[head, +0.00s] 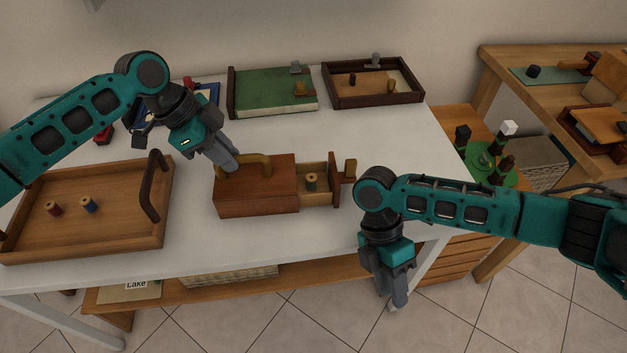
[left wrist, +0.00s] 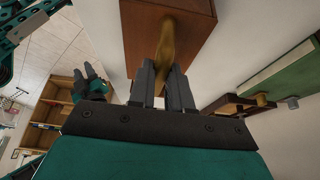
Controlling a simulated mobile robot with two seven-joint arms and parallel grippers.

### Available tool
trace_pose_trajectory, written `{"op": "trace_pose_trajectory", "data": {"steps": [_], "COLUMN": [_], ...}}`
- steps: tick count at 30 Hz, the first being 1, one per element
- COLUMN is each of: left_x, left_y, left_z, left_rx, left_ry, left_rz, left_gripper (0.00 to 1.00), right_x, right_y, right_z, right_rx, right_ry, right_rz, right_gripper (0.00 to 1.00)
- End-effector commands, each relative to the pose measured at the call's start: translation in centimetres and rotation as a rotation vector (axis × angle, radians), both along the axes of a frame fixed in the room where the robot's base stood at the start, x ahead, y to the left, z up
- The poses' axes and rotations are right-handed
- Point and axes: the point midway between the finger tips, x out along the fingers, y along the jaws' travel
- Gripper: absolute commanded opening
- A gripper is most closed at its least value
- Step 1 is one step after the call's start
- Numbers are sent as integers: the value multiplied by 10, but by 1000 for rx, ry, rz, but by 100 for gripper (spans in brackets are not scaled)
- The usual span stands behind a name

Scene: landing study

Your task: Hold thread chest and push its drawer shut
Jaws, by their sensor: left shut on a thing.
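The thread chest (head: 256,200) is a reddish-brown wooden box on the white table, with a curved ochre handle (head: 262,160) on top. My left gripper (head: 230,165) is shut on the handle's left part; the left wrist view also shows the handle (left wrist: 168,45) between the fingers. My right gripper (head: 397,298) hangs beyond the table's front edge, right of and nearer than the drawer, touching nothing. Its finger gap is unclear.
A wooden tray (head: 110,246) with two spools stands at left. A green box (head: 272,108) and a dark-rimmed tray (head: 375,102) stand behind the chest. The table (head: 335,242) is bare in front of the drawer. A wooden side table (head: 550,53) stands at right.

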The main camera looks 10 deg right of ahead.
Motion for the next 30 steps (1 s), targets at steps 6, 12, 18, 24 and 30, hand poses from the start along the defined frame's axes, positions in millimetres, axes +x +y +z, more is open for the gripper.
{"op": "trace_pose_trajectory", "data": {"steps": [6, 12, 18, 24, 30], "left_x": [0, 0, 0, 0, 0], "left_y": [0, 0, 0, 0, 0], "left_z": [0, 0, 0, 0, 0], "left_rx": [0, 0, 0, 0, 0], "left_ry": [0, 0, 0, 0, 0], "left_rz": [0, 0, 0, 0, 0], "left_gripper": [0, 0, 0, 0, 0], "right_x": [78, 155, 202, 219, 221], "right_y": [-19, 7, 24, 30, 31], "right_z": [62, 115, 161, 179, 166], "right_rx": [-86, -54, -11, 10, 13], "right_ry": [-109, -374, -543, -608, -611], "right_rz": [-34, -210, -340, -397, -403], "right_gripper": [33, 33, 33, 33, 33]}}
